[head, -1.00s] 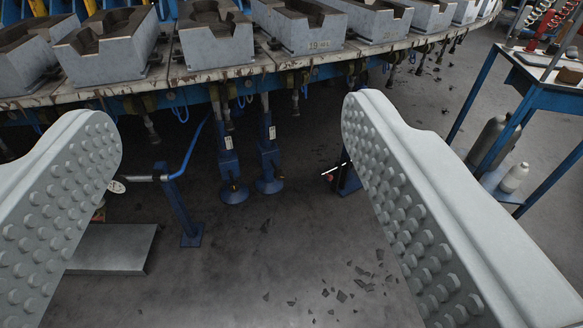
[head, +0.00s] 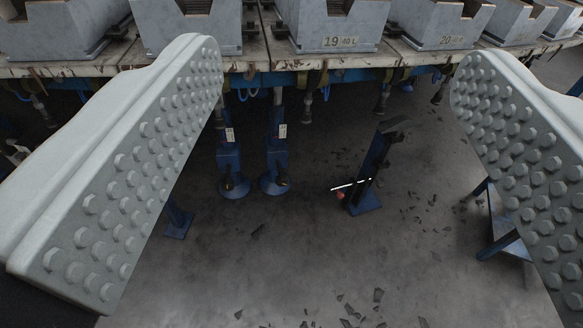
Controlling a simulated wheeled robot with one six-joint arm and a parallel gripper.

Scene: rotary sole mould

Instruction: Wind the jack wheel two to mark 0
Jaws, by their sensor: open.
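My gripper (head: 337,70) is open and empty, its two studded grey fingers wide apart at left and right. Two blue jacks, a left one (head: 230,160) and a right one (head: 276,155), stand on round feet under the edge of the mould table, seen between the fingers and well beyond them. Each bears a small white label too small to read. A blue post (head: 370,175) with a white rod and red knob (head: 340,195) stands to their right. I cannot make out a numbered jack wheel or mark 0.
The mould table (head: 345,59) runs across the top, carrying grey moulds (head: 335,30), some numbered 19 and 20. Hoses and fittings hang beneath its edge. Dark flakes litter the floor (head: 270,265), which is otherwise open. A blue frame (head: 505,243) shows behind the right finger.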

